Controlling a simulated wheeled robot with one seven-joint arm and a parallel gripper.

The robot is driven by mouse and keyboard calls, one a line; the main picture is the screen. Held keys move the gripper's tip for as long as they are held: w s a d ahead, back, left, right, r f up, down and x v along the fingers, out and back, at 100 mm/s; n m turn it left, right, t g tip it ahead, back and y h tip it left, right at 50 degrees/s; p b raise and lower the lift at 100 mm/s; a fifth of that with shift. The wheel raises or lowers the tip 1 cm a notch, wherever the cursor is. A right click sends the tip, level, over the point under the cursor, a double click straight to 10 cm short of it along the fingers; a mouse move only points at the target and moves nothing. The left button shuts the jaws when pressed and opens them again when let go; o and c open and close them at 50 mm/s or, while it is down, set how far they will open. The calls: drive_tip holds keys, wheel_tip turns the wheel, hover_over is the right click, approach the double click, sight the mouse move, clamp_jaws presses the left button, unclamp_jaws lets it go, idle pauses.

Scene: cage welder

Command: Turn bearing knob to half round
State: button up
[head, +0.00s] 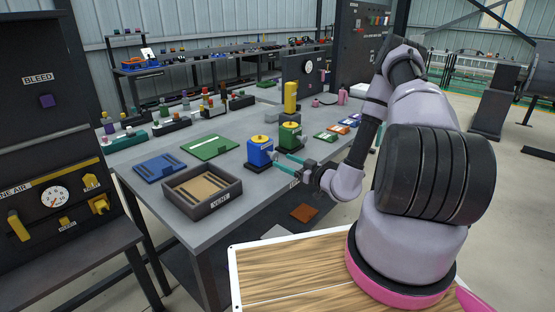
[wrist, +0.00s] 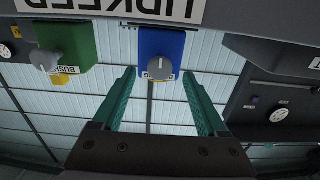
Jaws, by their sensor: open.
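A blue box (head: 259,152) with a yellow top stands on the grey bench, left of a similar green box (head: 290,136). In the wrist view the blue box (wrist: 162,44) carries a round grey knob (wrist: 160,68) over a yellow label whose text I cannot read. The green box (wrist: 68,45) there has its own grey knob (wrist: 45,60) and a label starting "BUSH". I cannot confirm which knob is the bearing one. My gripper (head: 280,160) is open, its teal fingers pointing at the blue box. In the wrist view the blue box's knob shows between the fingertips, ungripped.
A dark tray (head: 180,196) stands at the bench's front edge. A blue panel (head: 160,167) and a green panel (head: 210,146) lie behind it. A yellow cylinder (head: 291,96) on a grey block stands behind the green box. A sign (wrist: 115,9) crosses the wrist view's top.

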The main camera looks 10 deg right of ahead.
drive_tip(key=v, duration=0.5)
drive_tip(key=shift+s+d, duration=0.15)
drive_tip(key=shift+s, duration=0.05)
drive_tip(key=s+a+r+n+g+y, duration=0.1)
drive_tip(key=s+a+r+n+g, duration=0.3)
drive_tip(key=r+n, duration=0.55)
drive_tip(key=s+a+r+n+g+y, duration=0.1)
drive_tip(key=s+a+r+n+g, duration=0.15)
drive_tip(key=r+n+g, duration=0.7)
drive_tip(key=s+a+r+n+g+y, duration=0.1)
drive_tip(key=s+a+r+n, duration=0.25)
drive_tip(key=n, duration=1.15)
drive_tip(key=s+d+r+n+t+h, duration=0.3)
drive_tip(key=r+n, duration=0.6)
drive_tip(key=n, duration=0.4)
drive_tip(key=s+d+r+n+t+h, duration=0.4)
drive_tip(key=s+d+r+n+h, duration=0.2)
drive_tip(key=n, duration=0.7)
wheel_tip(320, 180, up, 3)
drive_tip(key=s+h, duration=0.2)
drive_tip(key=shift+s+d+n+h, duration=0.2)
drive_tip(key=shift+d+n+h, duration=0.1)
drive_tip(key=shift+n, duration=0.1)
